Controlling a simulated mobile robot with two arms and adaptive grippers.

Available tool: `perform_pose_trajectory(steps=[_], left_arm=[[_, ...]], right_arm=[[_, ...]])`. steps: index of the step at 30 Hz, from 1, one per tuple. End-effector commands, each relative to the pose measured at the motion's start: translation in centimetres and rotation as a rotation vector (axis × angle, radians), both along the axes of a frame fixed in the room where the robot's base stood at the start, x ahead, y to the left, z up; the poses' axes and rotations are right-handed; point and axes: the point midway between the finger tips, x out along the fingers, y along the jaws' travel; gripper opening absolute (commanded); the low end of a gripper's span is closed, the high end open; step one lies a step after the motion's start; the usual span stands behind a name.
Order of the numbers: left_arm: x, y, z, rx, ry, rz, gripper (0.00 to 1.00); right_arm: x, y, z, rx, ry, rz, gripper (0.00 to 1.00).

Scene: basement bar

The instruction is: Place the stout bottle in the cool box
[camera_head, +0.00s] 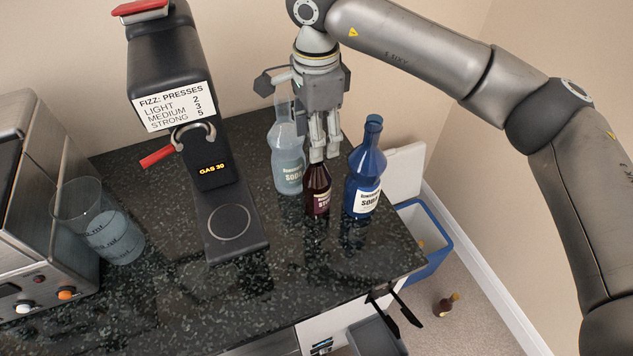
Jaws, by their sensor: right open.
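The stout bottle (317,196) is small and dark maroon with a pale label, and stands upright on the dark speckled counter. My right gripper (325,156) points down at its top with open fingers. The fingers hide the top of the neck; I cannot tell whether they touch the glass. The blue cool box (436,256) is low beyond the counter's right edge, with a white lid (404,172) raised at its back. Its inside is mostly hidden by the counter; a small orange-brown patch shows in it. My left gripper is not in view.
A clear soda bottle (287,160) stands close left of the stout bottle and a blue bottle (366,170) close right. A black fizz machine (207,170), a glass jug (110,232) and a steel appliance (30,200) stand further left. A small brown bottle (445,306) is on the floor.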

Motion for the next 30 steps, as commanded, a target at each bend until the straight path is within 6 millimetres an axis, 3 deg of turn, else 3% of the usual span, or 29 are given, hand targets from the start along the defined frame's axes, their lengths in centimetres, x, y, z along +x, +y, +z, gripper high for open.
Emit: perform_pose_trajectory(steps=[9,19,30], left_arm=[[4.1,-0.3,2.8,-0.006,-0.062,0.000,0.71],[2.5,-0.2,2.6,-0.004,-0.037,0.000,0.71],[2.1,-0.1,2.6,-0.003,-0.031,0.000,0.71]], right_arm=[[-0.7,0.0,-3.7,0.001,0.004,-0.001,0.52],[-0.6,0.0,-4.5,0.001,-0.001,0.000,0.50],[-0.7,0.0,-4.4,0.001,0.000,0.000,0.03]])
